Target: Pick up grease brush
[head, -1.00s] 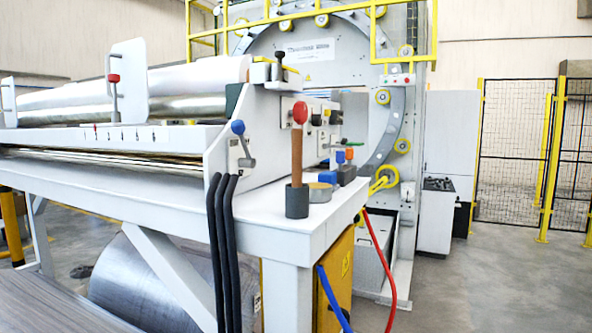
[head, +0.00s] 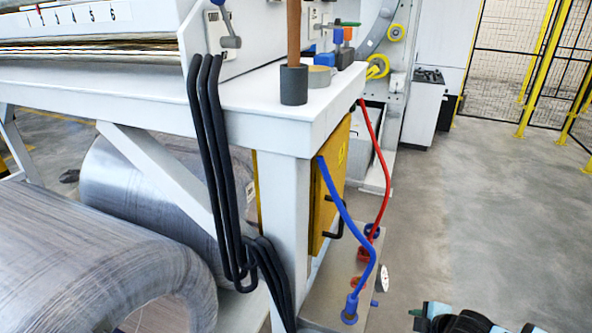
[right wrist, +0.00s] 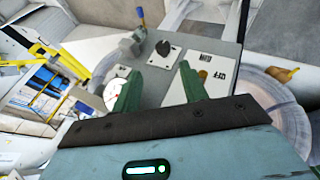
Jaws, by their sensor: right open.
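The grease brush (head: 293,32) stands upright, brown handle up, in a dark grey cup (head: 294,86) on the white table corner; the top of its handle is cut off by the picture's upper edge and its lower end is hidden in the cup. My right gripper (right wrist: 158,88) is open and empty, its two green fingers apart in the right wrist view. In the head view part of it shows at the lower right edge, well below and right of the brush. My left gripper is not in view.
A tape roll (head: 318,78) and a blue block (head: 324,60) are beside the cup. Black cables (head: 215,150) hang at the table's front. A blue hose (head: 349,225) and a red hose (head: 379,145) run down to a grey unit with a gauge (head: 383,279). The floor at right is clear.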

